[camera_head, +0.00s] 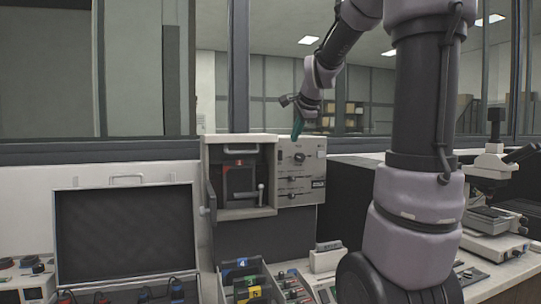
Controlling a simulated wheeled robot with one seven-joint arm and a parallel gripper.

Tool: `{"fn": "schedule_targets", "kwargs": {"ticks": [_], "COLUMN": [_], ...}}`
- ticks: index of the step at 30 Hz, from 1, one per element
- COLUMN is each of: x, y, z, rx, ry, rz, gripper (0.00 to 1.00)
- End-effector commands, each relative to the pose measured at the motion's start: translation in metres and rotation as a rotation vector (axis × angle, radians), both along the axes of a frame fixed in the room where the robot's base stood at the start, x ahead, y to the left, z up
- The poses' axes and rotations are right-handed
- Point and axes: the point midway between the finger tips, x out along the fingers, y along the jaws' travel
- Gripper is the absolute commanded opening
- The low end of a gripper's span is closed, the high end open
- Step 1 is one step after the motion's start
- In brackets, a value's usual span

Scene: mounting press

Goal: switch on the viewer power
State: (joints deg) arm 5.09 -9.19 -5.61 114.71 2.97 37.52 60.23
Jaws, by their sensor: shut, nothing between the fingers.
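My gripper (297,128) hangs in the upper middle, with its narrow teal fingertips pointing down. It is shut and empty, in front of the top edge of the press's control panel (318,171) as seen from here. The panel is light grey, with a dark round knob, several small switches or levers and a dark label. I cannot tell whether my gripper touches it. No part is readable as the viewer power switch. A microscope-like device (492,219) stands at the right, with a controlled base (497,246). A dark-screened open case (125,232) stands at the left.
The press (238,139) has an open bay with a lever, left of the panel. A bin with numbered coloured tabs (247,281), a small control box (291,287) and a card holder (327,258) stand in front. My arm hides part of the right side.

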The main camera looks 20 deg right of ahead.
Motion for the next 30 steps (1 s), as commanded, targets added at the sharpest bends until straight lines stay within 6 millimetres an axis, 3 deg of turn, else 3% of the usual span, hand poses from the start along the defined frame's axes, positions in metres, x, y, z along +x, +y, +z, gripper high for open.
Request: {"fn": "schedule_targets", "kwargs": {"ticks": [16,30], "x": [0.01,0.073], "y": [-0.003,-0.003], "z": [-0.007,-0.074], "rx": [0.011,0.011], "ry": [0.001,0.002], "rz": [-0.018,-0.018], "gripper": [0.0,0.0]}}
